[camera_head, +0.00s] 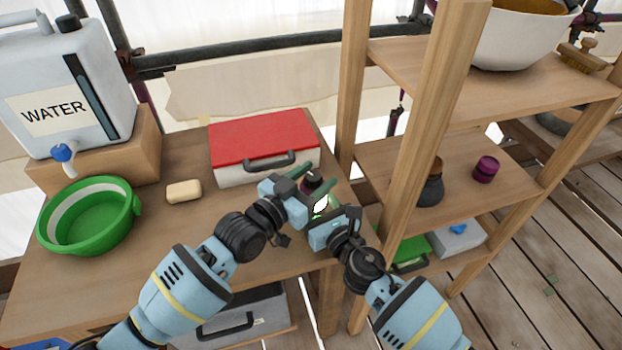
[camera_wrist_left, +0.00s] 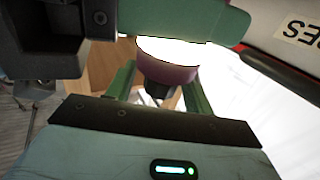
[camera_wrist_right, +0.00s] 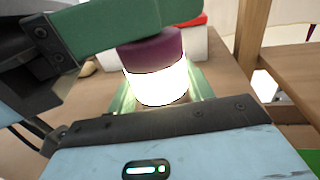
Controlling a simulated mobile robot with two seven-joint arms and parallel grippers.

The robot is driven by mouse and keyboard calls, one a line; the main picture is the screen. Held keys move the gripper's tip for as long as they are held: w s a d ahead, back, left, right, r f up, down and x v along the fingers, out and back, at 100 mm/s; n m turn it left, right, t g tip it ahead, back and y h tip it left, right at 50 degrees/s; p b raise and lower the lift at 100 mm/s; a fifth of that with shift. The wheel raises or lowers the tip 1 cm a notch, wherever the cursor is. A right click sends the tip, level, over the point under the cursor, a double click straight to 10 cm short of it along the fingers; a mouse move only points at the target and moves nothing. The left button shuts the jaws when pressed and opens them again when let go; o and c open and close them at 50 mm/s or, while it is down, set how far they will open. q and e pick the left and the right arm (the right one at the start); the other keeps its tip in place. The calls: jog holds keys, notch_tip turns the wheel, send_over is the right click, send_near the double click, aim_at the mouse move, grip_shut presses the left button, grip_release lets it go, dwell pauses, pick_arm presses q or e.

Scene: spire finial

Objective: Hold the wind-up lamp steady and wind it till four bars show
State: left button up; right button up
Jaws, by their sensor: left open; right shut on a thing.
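The wind-up lamp (camera_head: 321,204) stands near the right end of the workbench, with a glowing white body and a purple top. In the right wrist view the lamp (camera_wrist_right: 158,84) looks upright. My right gripper (camera_head: 322,212) is shut on its glowing body. My left gripper (camera_head: 311,182) is open at the lamp's purple top, its fingers to either side. The left wrist view shows the purple top (camera_wrist_left: 166,66) with a small dark part beyond it. The fingers hide part of the lamp. I cannot make out any charge bars on it.
A red-lidded case (camera_head: 262,132) lies just behind my grippers. A soap bar (camera_head: 184,191), a green basin (camera_head: 90,240) and a water canister (camera_head: 75,85) are to the left. A wooden shelf post (camera_head: 428,120) rises close on the right.

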pick_arm(q)
jog(key=v, duration=1.2)
dwell(0.7)
pick_arm(e)
jog(key=o, duration=1.1)
jog(key=shift+o, duration=0.2)
jog(key=v, duration=1.2)
pick_arm(q)
jog(key=shift+f, duration=0.1)
pick_arm(e)
jog(key=shift+d, duration=0.1)
